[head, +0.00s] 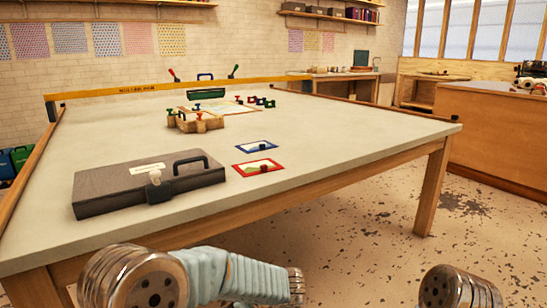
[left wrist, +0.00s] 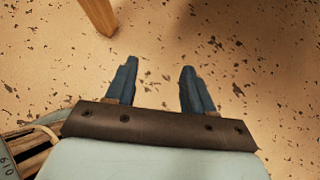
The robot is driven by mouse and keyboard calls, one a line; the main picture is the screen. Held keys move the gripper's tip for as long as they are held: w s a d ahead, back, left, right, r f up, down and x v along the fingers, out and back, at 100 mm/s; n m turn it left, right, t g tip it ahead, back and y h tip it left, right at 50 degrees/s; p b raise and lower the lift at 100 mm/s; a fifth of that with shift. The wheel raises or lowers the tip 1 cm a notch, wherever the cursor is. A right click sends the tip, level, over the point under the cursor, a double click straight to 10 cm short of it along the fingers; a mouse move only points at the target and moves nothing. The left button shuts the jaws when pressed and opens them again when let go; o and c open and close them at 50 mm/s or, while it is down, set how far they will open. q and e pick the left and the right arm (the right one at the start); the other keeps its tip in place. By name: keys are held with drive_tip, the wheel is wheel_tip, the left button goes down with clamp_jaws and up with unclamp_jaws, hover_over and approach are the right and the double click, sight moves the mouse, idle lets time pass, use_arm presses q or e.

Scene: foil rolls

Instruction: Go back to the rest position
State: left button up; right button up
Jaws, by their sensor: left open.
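My left gripper (left wrist: 157,65) is open in the left wrist view. Its two blue-grey fingers are apart with only speckled floor visible between and beyond them. A wooden table leg (left wrist: 97,14) shows ahead of it at the top left. In the head view my left arm crosses the bottom edge, in front of the table, and its fingers cannot be made out. A rounded metal part of my right arm shows at the bottom right. My right gripper is not in view.
The large table (head: 340,135) stands close in front. It bears a dark case (head: 120,190), a red-framed card (head: 250,171), a blue-framed card (head: 240,147) and a wooden block (head: 200,125) with coloured knobs. A wooden counter (head: 500,135) stands at right. Floor (head: 370,260) beside the table is clear.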

use_arm(q)
drive_tip(key=s+f+n+g+h, duration=0.2)
drive_tip(key=s+f+n+h, duration=0.4)
drive_tip(key=s+f+n, duration=0.5)
drive_tip(key=s+a+f+n+g+h, duration=0.1)
drive_tip(key=s+f+n+g+h, duration=0.1)
drive_tip(key=s+f+n+h, duration=0.4)
drive_tip(key=s+f+n, duration=0.5)
drive_tip(key=f+n, duration=0.4)
drive_tip(key=f, duration=0.1)
drive_tip(key=shift+s, duration=0.4)
